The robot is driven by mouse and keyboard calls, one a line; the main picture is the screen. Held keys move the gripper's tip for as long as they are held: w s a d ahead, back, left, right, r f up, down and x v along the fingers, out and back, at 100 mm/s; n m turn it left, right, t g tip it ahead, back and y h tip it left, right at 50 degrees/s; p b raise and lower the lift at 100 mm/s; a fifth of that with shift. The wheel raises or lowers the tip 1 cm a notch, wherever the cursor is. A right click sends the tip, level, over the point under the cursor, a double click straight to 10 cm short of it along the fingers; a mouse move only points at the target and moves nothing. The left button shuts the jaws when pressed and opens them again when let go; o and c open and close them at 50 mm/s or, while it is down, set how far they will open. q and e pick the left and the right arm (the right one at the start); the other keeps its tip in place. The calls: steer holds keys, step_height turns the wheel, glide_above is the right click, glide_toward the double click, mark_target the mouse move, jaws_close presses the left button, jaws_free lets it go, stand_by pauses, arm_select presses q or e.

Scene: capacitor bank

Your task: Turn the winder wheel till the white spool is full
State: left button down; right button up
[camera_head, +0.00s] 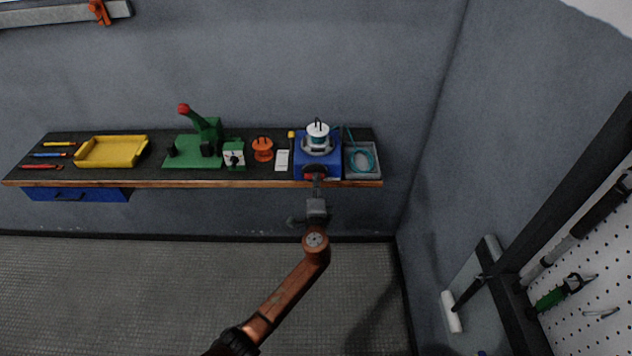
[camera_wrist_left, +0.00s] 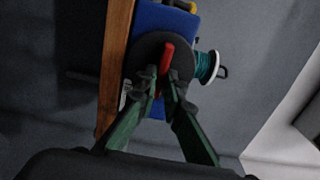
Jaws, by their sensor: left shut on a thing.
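The blue winder (camera_head: 303,160) stands near the right end of the bench. It also shows in the left wrist view (camera_wrist_left: 150,18). The white spool (camera_head: 318,129) sits on the winder, with teal wire wound on it; in the left wrist view the spool (camera_wrist_left: 207,66) shows white flanges around teal wire. The dark winder wheel (camera_wrist_left: 146,50) is on the winder's front and has a red handle (camera_wrist_left: 167,56). My left gripper (camera_wrist_left: 165,84) is shut on the red handle, one finger on each side. In the head view my left gripper (camera_head: 315,186) partly covers the wheel.
A grey tray (camera_head: 376,175) with a teal wire coil (camera_head: 361,159) is right of the winder. Left of it are a white card (camera_head: 282,160), an orange spool (camera_head: 262,149), a green press (camera_head: 190,150) and a yellow tray (camera_head: 110,151). A wall closes the right side.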

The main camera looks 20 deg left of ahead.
arm_select(q)
steer(key=shift+f, duration=0.1)
steer(key=c, duration=2)
jaws_free()
steer(key=shift+c, duration=0.2)
steer(key=v, duration=1.2)
